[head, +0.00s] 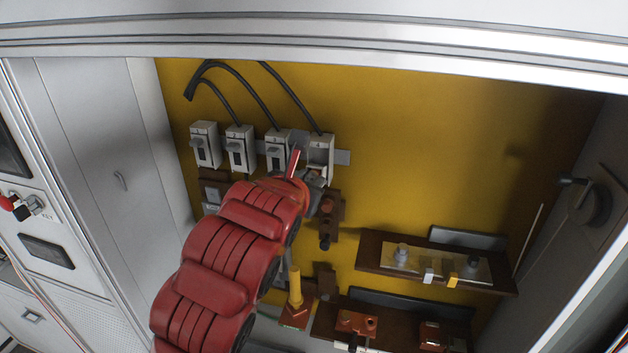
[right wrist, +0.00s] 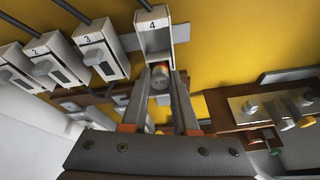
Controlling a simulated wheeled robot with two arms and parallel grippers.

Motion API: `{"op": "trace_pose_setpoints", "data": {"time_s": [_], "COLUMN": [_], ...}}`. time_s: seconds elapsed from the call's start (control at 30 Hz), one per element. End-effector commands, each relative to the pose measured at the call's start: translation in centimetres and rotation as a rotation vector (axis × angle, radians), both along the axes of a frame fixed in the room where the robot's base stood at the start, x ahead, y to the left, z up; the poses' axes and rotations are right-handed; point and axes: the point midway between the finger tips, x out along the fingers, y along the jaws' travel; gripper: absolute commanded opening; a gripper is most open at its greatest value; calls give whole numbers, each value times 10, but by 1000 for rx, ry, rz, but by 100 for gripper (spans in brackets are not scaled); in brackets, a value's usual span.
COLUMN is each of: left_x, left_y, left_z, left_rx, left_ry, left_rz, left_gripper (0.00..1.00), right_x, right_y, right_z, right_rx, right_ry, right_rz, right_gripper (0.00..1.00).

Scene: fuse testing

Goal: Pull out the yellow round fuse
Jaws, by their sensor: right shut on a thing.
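The yellow round fuse (head: 295,287) is a yellow cylinder standing upright on a copper-coloured base at the lower middle of the head view. I cannot make it out in the right wrist view. My right gripper (head: 314,181) is above it, at the lower end of the white switch marked 4 (head: 320,147). In the right wrist view, my right gripper (right wrist: 160,92) has its two fingers on a small grey piece below switch 4 (right wrist: 153,35), apparently its handle (right wrist: 161,82). My left gripper is not in view.
Switches 2 (right wrist: 48,67) and 3 (right wrist: 101,50) stand left of switch 4, with black cables above. A brown board (head: 375,252) with metal knobs is at the right. A cabinet side wall (head: 138,130) is at the left. The yellow back panel (head: 430,150) is clear at upper right.

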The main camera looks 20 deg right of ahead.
Motion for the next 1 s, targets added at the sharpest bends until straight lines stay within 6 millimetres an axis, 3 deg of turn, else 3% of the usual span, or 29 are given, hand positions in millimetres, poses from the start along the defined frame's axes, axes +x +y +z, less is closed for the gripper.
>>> {"op": "trace_pose_setpoints", "data": {"time_s": [0.43,1.0], "left_x": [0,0], "left_y": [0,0], "left_z": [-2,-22], "left_rx": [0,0], "left_ry": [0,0], "left_rz": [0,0], "left_gripper": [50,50], "right_x": [-1,-20], "right_y": [1,15], "right_z": [0,7], "right_rx": [-1,1], "right_ry": [-1,0], "right_rz": [0,2], "right_gripper": [0,0]}}
